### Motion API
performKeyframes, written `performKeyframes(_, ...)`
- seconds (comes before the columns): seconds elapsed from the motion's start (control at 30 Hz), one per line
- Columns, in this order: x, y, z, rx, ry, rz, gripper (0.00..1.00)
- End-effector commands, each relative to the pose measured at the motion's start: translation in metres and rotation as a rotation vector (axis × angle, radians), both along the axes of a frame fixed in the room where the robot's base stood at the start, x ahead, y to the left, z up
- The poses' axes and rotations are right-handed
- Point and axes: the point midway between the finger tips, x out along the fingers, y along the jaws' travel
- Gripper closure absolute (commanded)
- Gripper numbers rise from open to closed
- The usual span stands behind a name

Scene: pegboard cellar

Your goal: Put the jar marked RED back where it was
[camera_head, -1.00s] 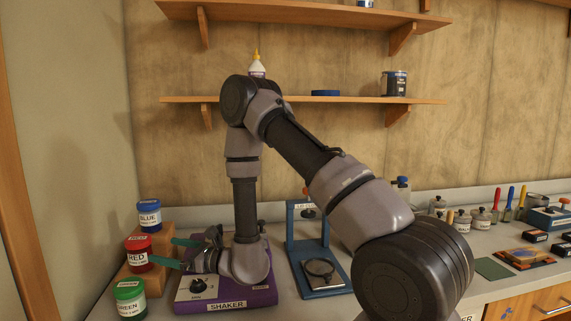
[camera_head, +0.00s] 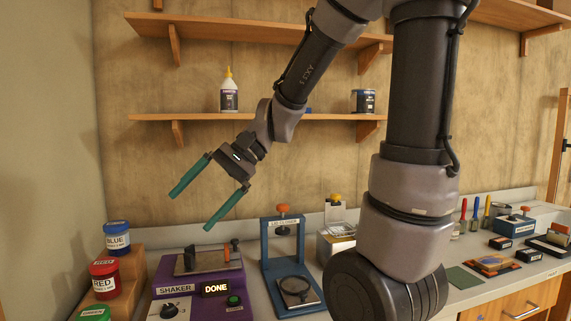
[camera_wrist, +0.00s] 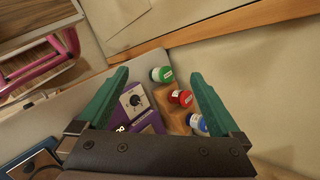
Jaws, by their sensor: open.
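The jar marked RED (camera_head: 105,278), with a red lid, stands upright on the middle step of a wooden stepped rack (camera_head: 134,265). The jar marked BLUE (camera_head: 117,239) stands on the step behind it, and the green-lidded jar (camera_head: 95,314) is in front, cut off by the picture's edge. In the wrist view the red jar (camera_wrist: 180,97) lies between the blue jar (camera_wrist: 197,123) and the green jar (camera_wrist: 162,75). My gripper (camera_head: 191,210) is open and empty, raised above the bench, up and to the right of the jars. Its green fingers are wide apart.
The purple shaker (camera_head: 200,287) beside the rack shows DONE, and its top plate (camera_head: 207,261) holds no jar. A blue lid closer (camera_head: 283,255) stands to its right. A shelf (camera_head: 250,117) with a bottle (camera_head: 229,96) and a can (camera_head: 364,101) is behind my arm.

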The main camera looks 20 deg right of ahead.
Motion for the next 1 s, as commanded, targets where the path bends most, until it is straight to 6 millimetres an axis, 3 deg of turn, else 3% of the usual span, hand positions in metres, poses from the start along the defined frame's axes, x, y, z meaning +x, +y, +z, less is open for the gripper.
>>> performKeyframes(0.3, -0.01, -0.113, 0.032, -0.425, -0.468, -0.059, 0.0)
performKeyframes(0.5, -0.013, -0.16, 0.057, -0.606, -0.662, -0.113, 0.0)
performKeyframes(0.67, -0.015, -0.173, 0.065, -0.661, -0.719, -0.13, 0.0)
performKeyframes(1.0, -0.015, -0.174, 0.066, -0.663, -0.72, -0.131, 0.0)
